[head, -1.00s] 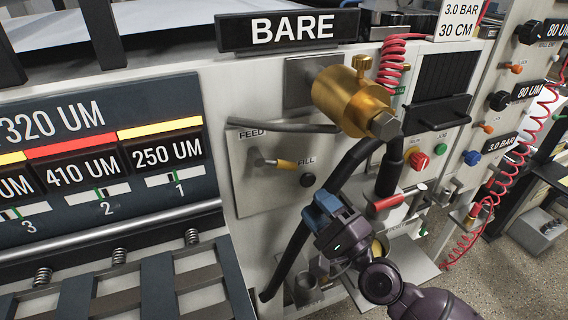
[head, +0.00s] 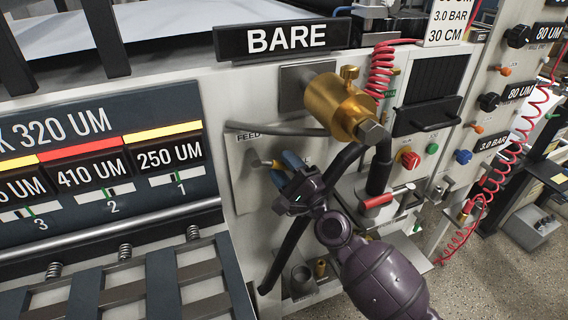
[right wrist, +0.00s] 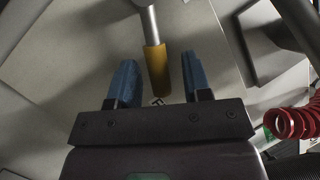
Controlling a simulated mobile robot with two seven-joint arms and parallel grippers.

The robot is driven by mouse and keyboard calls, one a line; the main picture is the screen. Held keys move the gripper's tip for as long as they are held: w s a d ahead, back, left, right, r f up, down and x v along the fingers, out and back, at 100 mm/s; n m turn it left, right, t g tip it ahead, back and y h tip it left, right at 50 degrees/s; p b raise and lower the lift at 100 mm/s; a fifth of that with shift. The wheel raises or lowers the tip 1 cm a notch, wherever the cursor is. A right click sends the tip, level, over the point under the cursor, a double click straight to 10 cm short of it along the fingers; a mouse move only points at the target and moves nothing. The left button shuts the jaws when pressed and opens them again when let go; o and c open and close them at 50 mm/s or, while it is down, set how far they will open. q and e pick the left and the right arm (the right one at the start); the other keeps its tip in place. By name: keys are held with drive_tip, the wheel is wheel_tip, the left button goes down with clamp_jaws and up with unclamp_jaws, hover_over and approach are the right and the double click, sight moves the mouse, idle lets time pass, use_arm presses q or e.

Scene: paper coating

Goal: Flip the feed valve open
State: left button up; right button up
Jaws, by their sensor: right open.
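The feed valve's small lever (head: 257,162) is on the pale panel below the FEED label, with a metal shaft. Its yellow sleeve (right wrist: 156,66) shows clearly in the right wrist view. My right gripper (head: 281,169) is at the lever, its blue fingers open. In the right wrist view the sleeve's end lies between the two open fingers, with a gap on each side. The fingers hide most of the sleeve and the FILL label in the head view. My left gripper is not in view.
A brass cylinder (head: 340,105) with a black hose sticks out above right of the gripper. A grey bar (head: 275,128) runs just above the lever. A red-handled lever (head: 377,201) and a metal cup (head: 302,278) are lower down.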

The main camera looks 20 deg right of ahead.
drive_tip(key=shift+w+a+r, duration=0.1)
drive_tip(key=shift+w, duration=0.2)
drive_tip(key=shift+c, duration=0.3)
clamp_jaws()
